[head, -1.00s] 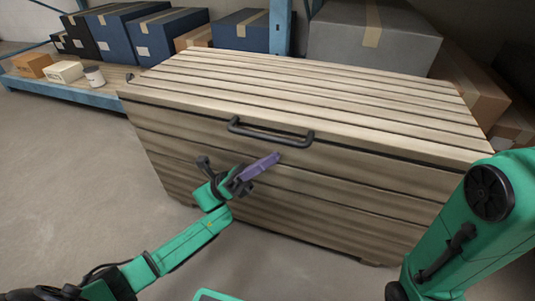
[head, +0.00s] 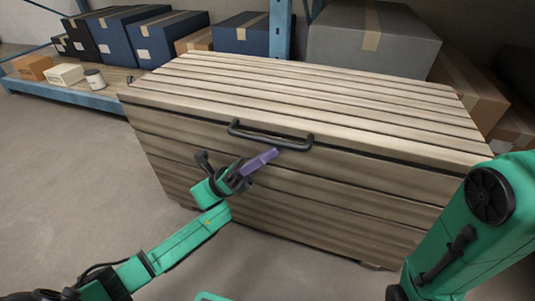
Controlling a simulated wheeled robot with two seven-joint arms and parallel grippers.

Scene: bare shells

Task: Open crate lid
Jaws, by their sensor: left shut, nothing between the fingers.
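A large slatted wooden crate (head: 290,195) stands in front of me with its lid (head: 300,95) lying shut. A black bar handle (head: 270,137) sits at the middle of the lid's front edge. My left gripper (head: 268,156) is shut and empty, its purple fingers just below the handle in the picture, in front of the crate's front face. I cannot tell whether the fingertips touch the handle or the crate. My right arm comes in at the right edge, but its gripper is out of the picture.
A grey taped box (head: 373,40) and brown cartons (head: 468,90) stand behind the crate. Blue boxes (head: 160,40) and a low blue-edged shelf (head: 60,92) with small items are at the back left. The floor (head: 80,190) left of the crate is clear.

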